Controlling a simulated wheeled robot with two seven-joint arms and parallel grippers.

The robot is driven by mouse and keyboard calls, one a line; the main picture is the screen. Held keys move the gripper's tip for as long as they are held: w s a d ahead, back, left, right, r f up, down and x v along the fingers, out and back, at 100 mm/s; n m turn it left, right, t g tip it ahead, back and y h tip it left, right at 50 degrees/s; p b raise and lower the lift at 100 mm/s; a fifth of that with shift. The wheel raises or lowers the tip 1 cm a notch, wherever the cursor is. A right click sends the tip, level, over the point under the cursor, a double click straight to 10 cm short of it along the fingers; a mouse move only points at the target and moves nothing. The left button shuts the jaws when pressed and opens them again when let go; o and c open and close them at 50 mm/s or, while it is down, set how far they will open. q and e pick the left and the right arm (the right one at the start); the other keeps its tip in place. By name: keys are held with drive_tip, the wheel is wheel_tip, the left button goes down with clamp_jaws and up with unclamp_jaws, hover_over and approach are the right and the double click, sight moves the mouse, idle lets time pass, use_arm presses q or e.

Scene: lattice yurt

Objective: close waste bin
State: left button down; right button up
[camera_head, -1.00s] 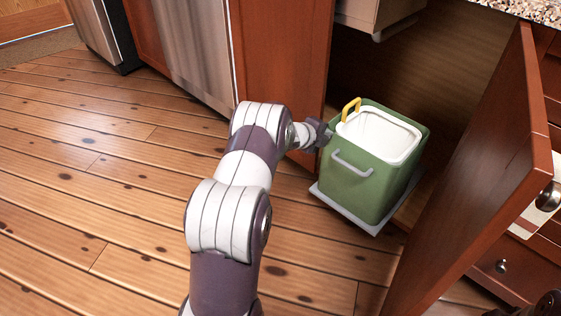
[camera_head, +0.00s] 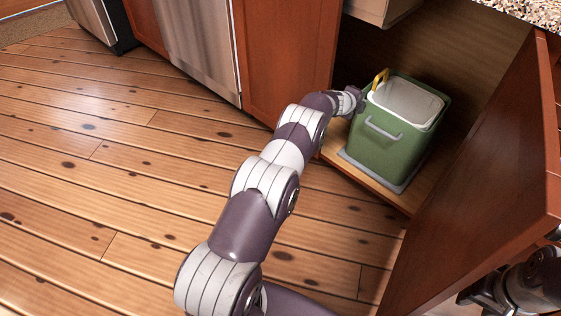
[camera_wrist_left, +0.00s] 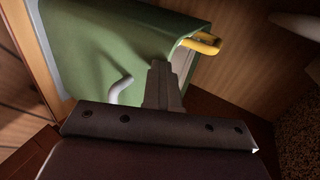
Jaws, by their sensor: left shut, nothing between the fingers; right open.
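The green waste bin (camera_head: 388,143) with a grey front handle, a yellow handle and a white top stands upright on a grey tray (camera_head: 398,186) inside the open lower cabinet. My left gripper (camera_head: 359,98) is shut and empty at the bin's left upper side, by the yellow handle. In the left wrist view, its closed fingers (camera_wrist_left: 163,80) overlap the green bin wall (camera_wrist_left: 110,50), below the yellow handle (camera_wrist_left: 200,44); contact is hard to tell. My right gripper (camera_head: 468,296) is open at the lower right, partly hidden by the cabinet door.
The wooden cabinet door (camera_head: 480,190) stands open to the right of the bin. A closed cabinet front (camera_head: 285,60) and a steel appliance (camera_head: 200,45) are on the left. The plank floor (camera_head: 110,190) is clear. A stone counter (camera_head: 530,10) is at the top right.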

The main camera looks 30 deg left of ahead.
use_arm(q)
drive_tip(key=shift+w+r, duration=0.2)
drive_tip(key=shift+r, duration=0.2)
drive_tip(key=p+v, duration=0.3)
drive_tip(key=v, duration=0.4)
drive_tip(key=shift+s+f+p, duration=0.25)
drive_tip(key=shift+s+p, duration=0.05)
drive_tip(key=shift+s, duration=0.1)
